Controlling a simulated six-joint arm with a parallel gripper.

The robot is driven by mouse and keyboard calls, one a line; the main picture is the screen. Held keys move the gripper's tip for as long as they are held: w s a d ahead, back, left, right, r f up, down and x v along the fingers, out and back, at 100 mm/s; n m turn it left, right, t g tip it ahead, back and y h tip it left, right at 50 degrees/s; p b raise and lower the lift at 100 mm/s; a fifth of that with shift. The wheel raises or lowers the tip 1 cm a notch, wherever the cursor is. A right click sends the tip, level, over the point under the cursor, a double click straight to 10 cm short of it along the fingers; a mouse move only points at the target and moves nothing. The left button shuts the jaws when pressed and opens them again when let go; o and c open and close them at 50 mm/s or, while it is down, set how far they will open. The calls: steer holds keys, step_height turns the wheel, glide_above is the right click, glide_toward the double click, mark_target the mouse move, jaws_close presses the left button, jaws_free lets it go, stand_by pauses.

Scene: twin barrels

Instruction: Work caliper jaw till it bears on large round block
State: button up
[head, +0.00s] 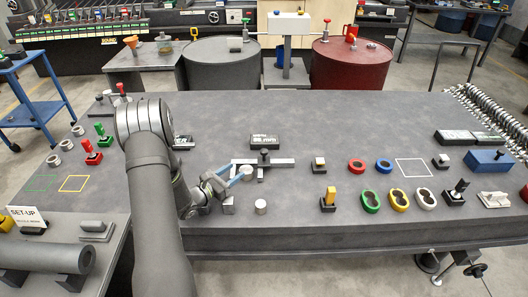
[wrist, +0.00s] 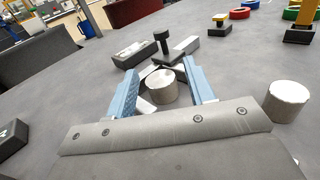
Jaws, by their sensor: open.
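The caliper (head: 280,162) lies on the grey bench as a dark beam with a crosspiece and an upright black knob (wrist: 162,40). A silver round block (wrist: 162,88), apparently the large one, stands upright between my gripper's two blue fingers. My gripper (head: 240,172) is open around it, at the near left side of the caliper; it also shows in the wrist view (wrist: 160,92). Pale parts of the caliper lie behind and beside the block. I cannot tell whether a jaw touches it. The fingers partly hide the jaws.
Another silver cylinder (head: 260,207) stands toward the bench's front edge; in the wrist view it is right of my gripper (wrist: 288,100). A black box (head: 264,142) lies behind the caliper. Coloured rings and small knobbed blocks fill the right side.

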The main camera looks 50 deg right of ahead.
mark_target(264, 150)
steer(key=d, duration=1.6)
steer(key=shift+d, duration=0.25)
steer(key=shift+c, duration=0.2)
steer(key=c, duration=0.8)
steer(key=shift+w+a, duration=1.15)
steer(key=o, duration=0.8)
steer(key=shift+o, duration=0.2)
